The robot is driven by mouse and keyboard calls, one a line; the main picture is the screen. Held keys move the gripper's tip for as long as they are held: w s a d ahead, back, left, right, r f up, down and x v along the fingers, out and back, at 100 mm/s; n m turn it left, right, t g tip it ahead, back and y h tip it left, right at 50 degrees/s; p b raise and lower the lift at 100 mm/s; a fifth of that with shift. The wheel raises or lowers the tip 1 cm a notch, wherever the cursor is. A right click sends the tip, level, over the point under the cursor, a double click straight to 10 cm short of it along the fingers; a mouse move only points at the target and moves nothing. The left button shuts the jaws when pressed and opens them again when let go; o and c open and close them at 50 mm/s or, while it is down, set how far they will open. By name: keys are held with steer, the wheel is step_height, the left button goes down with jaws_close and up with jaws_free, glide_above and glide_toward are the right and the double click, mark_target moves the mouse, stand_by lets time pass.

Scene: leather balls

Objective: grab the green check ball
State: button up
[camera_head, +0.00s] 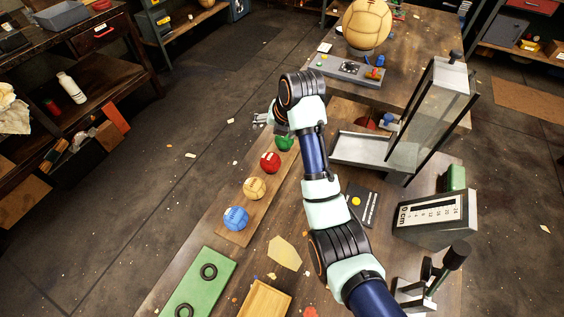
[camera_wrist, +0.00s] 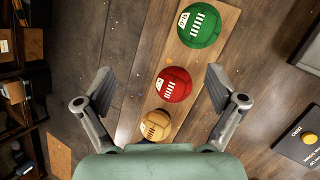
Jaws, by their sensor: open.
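The green ball (camera_wrist: 203,24) has white lacing and a pale label and sits at the top of the wrist view, beyond my fingertips. In the head view the green ball (camera_head: 284,144) is partly hidden by my arm, at the far end of the ball row. My gripper (camera_wrist: 159,83) is open and empty above the row. The red ball (camera_wrist: 173,85) appears between its fingers in the picture, with no contact visible. In the head view my gripper (camera_head: 262,118) shows only in part, up and left of the green ball.
The balls line a wooden board (camera_head: 265,208): the red ball, a tan ball (camera_head: 255,188) and a blue ball (camera_head: 236,218). A metal tray with a glass-sided frame (camera_head: 425,120) stands right of my arm.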

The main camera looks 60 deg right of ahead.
mark_target(287, 137)
steer(key=s+d+f+n+b, duration=0.1)
steer(key=d+f, duration=0.1)
steer(key=s+d+f+n+b, duration=0.1)
steer(key=s+d+f, duration=0.1)
steer(key=shift+s, duration=0.1)
steer(key=shift+n, duration=0.3)
steer(key=shift+b+x, duration=2.3)
steer(key=shift+x, duration=1.45)
steer(key=shift+d, duration=0.1)
steer(key=shift+c, duration=0.3)
steer(key=c, duration=1.2)
step_height(287, 137, up, 20)
steer(key=p, duration=0.8)
